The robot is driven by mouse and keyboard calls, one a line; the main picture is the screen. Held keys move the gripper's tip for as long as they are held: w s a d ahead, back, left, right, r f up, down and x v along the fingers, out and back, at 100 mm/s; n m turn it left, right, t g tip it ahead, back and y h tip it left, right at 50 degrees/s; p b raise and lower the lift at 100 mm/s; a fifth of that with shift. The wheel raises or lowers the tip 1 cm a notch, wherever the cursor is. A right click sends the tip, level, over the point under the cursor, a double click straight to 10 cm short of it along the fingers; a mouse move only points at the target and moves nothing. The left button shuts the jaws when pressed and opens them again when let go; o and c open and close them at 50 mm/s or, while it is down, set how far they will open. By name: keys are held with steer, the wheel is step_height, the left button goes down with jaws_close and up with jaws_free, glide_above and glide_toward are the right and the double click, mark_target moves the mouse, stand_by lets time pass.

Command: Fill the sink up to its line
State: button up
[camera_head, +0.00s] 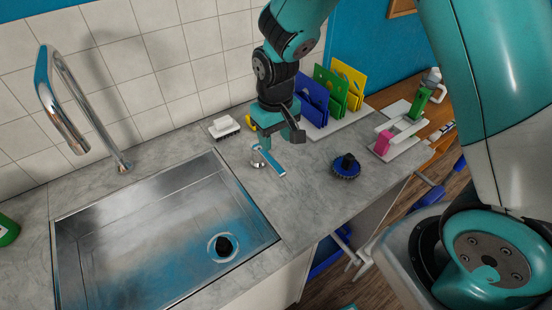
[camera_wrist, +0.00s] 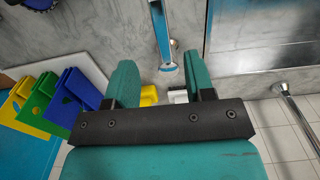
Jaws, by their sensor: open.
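The steel sink (camera_head: 140,255) is set into the grey counter, and part of it shows in the wrist view (camera_wrist: 245,30). A black plug (camera_head: 223,246) sits at its drain. Bluish patches lie on its floor; I cannot tell whether they are water or reflection. A faint line runs around the inner walls. The tall chrome faucet (camera_head: 75,105) arches over the left side. The tap lever (camera_head: 270,162), chrome with a blue top, stands behind the sink's right corner. My gripper (camera_head: 277,142) is open just above it. In the wrist view the lever (camera_wrist: 160,35) lies between and beyond my fingertips (camera_wrist: 160,62).
A white block on a dark base (camera_head: 223,127) sits by the tiled wall. A blue scrub brush (camera_head: 346,170) lies to the right. Coloured boards (camera_head: 328,92) stand in a rack behind my gripper. A pink sponge (camera_head: 383,142) is farther right. A green bottle (camera_head: 6,231) stands far left.

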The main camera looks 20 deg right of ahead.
mark_target(275, 165)
step_height(275, 165, down, 9)
steer(key=shift+f+p, duration=0.1)
steer(key=shift+p, duration=0.65)
jaws_close()
